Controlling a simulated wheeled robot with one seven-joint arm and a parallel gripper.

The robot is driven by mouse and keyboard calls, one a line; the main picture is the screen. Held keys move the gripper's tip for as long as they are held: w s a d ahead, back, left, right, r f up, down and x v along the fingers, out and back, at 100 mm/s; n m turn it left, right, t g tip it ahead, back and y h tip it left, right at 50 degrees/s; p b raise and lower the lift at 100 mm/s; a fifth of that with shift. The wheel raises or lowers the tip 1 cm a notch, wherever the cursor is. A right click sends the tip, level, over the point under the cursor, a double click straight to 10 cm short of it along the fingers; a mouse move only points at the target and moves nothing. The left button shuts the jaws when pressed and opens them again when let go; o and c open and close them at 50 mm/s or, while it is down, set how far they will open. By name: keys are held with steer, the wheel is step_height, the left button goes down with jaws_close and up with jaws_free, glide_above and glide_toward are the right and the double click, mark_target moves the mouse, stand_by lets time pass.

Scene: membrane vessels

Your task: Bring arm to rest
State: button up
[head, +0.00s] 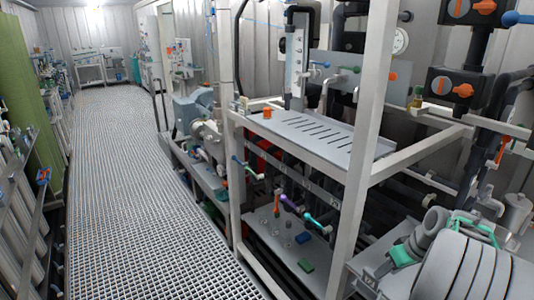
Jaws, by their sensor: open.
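My arm and gripper cannot be made out in the head view. The task names no other object.
A grating floor (120,150) runs clear down the aisle to the far wall. A white-framed rack (360,140) with a slotted grey shelf (318,133) and valves fills the right side. A large white rounded housing (460,268) stands close at lower right. Pipes and a green panel (25,130) line the left.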

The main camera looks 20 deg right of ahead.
steer(key=s+a+f+m+g, duration=0.45)
steer(key=s+a+m, duration=0.45)
steer(key=s, duration=0.3)
steer(key=w+a+r+n+t, duration=0.1)
steer(key=a+r+n, duration=0.2)
steer(key=a, duration=0.5)
steer(key=w+a+r+n+t+h, duration=0.1)
steer(key=w+a+r+n, duration=0.1)
steer(key=a, duration=0.6)
steer(key=w+a+r+n+t, duration=0.2)
steer(key=a+r, duration=0.3)
steer(key=a, duration=0.3)
steer(key=shift+r+n, duration=0.3)
steer(key=shift+n, duration=0.6)
